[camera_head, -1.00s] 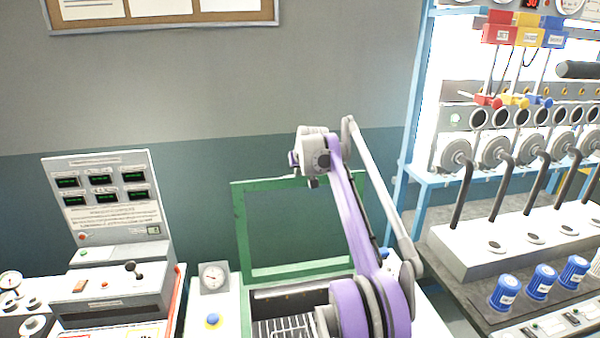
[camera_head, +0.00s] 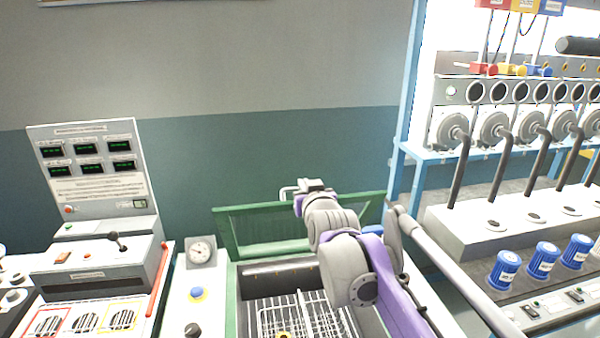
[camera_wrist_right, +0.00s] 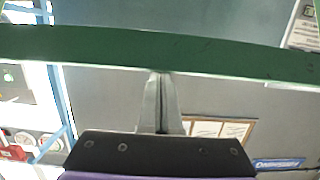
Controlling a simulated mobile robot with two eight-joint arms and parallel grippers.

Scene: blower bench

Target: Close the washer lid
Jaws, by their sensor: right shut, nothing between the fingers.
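The washer lid (camera_head: 228,226) is a green frame around a clear panel, hinged at the back of the washer (camera_head: 232,300). In the right wrist view the closed fingers (camera_wrist_right: 160,78) are against or very near the green lid bar (camera_wrist_right: 220,57); contact is not certain. Nothing is held. My left gripper is not in view.
A wire basket (camera_head: 300,312) sits in the tub. To the left stand a gauge (camera_head: 200,252), a blue button (camera_head: 197,293) and a control panel (camera_head: 88,165).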

